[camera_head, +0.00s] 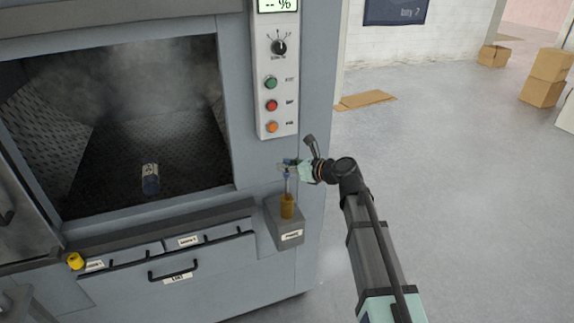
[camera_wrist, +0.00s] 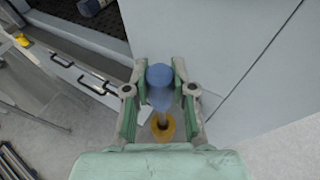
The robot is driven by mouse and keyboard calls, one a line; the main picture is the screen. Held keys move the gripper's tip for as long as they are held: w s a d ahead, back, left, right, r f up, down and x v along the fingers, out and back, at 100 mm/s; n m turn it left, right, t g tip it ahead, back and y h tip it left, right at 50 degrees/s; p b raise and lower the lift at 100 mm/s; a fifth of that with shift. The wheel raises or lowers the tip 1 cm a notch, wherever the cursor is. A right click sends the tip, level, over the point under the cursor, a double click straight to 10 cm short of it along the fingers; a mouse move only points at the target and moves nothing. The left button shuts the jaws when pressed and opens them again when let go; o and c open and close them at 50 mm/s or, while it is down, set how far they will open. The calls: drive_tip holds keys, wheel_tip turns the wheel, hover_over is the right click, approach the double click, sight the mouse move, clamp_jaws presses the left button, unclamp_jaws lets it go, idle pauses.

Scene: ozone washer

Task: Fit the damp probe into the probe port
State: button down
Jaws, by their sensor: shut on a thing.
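The damp probe (camera_head: 287,181) is upright, with a blue cap (camera_wrist: 160,76) and a thin pale shaft. My gripper (camera_head: 291,167) is shut on its upper part; the cap shows between the two fingers (camera_wrist: 160,94) in the wrist view. The probe port is an orange collar (camera_head: 288,208) on a grey box (camera_head: 287,233) on the washer's front right. The shaft's lower end meets the collar in both views. I cannot tell whether the tip is inside it or just above. The collar also shows in the wrist view (camera_wrist: 168,131), partly hidden by the probe.
The washer's open chamber (camera_head: 110,120) is hazy and holds a dark blue-capped jar (camera_head: 150,181). A control panel (camera_head: 277,85) with knob and buttons rises above the port. Open floor lies to the right.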

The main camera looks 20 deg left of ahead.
sight(287, 196)
drive_tip(key=shift+f+b, duration=1.8)
drive_tip(key=shift+f, duration=2.3)
drive_tip(key=c, duration=0.9)
unclamp_jaws()
drive_tip(key=shift+r, duration=0.1)
drive_tip(key=v, duration=1.2)
